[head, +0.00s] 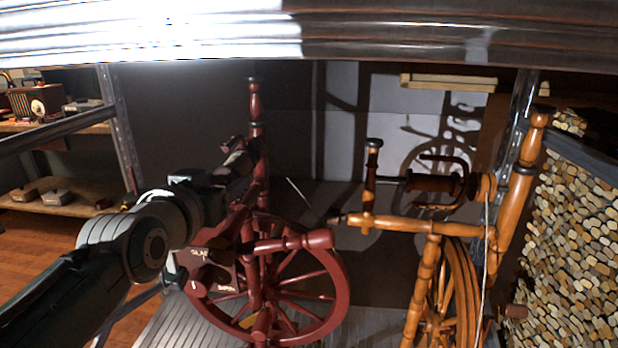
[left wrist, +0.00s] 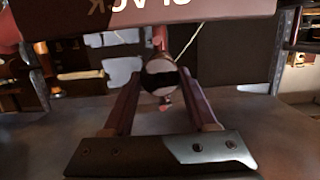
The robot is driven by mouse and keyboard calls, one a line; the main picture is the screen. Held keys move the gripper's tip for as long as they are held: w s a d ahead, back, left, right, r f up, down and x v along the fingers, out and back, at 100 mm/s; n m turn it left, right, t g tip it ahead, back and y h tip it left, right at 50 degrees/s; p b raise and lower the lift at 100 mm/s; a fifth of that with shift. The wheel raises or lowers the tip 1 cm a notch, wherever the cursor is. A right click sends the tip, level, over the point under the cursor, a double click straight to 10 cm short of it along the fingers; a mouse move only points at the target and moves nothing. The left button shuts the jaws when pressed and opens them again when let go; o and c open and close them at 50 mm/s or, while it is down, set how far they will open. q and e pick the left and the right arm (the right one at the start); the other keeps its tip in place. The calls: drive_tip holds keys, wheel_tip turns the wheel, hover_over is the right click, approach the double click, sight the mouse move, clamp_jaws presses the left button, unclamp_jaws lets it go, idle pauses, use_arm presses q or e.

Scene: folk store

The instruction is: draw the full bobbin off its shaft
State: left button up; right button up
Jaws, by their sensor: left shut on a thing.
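A red spinning wheel (head: 335,298) stands in the middle of the head view. My left gripper (head: 236,166) reaches in from the left to its upper part. It is shut on a dark, rounded thing that looks like the full bobbin (head: 240,159). In the left wrist view the bobbin (left wrist: 160,76), with pale and dark bands, sits between the two fingers (left wrist: 161,92). The shaft is mostly hidden, so I cannot tell whether the bobbin is still on it. A plate lettered SLACK (head: 207,258) is on the red wheel. My right gripper is out of view.
An orange spinning wheel (head: 425,268) stands close on the right with its own dark bobbin (head: 434,184). Shelves (head: 60,196) are at the left and stacked logs (head: 580,235) at the right. A thin pale strand (left wrist: 189,40) shows beside the held bobbin.

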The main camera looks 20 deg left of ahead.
use_arm(q)
drive_tip(key=shift+s+d+r+p, duration=0.1)
drive_tip(key=shift+s+p, duration=0.35)
drive_tip(key=shift+p, duration=0.05)
drive_tip(key=shift+f+p+v, duration=0.2)
drive_tip(key=shift+p+v, duration=0.5)
drive_tip(key=shift+v, duration=0.25)
drive_tip(key=shift+f+p+v, duration=0.15)
drive_tip(key=shift+p+v, duration=0.55)
drive_tip(key=shift+v, duration=0.25)
drive_tip(key=shift+f+p+v, duration=0.15)
drive_tip(key=shift+p+v, duration=0.4)
drive_tip(key=shift+v, duration=0.4)
drive_tip(key=shift+f+p+v, duration=0.2)
drive_tip(key=shift+p+v, duration=0.3)
drive_tip(key=shift+v, duration=0.45)
drive_tip(key=shift+f+p+v, duration=0.15)
drive_tip(key=shift+p+v, duration=0.4)
drive_tip(key=shift+v, duration=0.35)
drive_tip(key=shift+s+d+f+p, duration=0.1)
drive_tip(key=shift+s+d+p, duration=0.1)
drive_tip(key=shift+s, duration=0.4)
drive_tip(key=shift+s+d+p, duration=0.1)
drive_tip(key=shift+s+p, duration=0.1)
drive_tip(key=shift+s, duration=0.4)
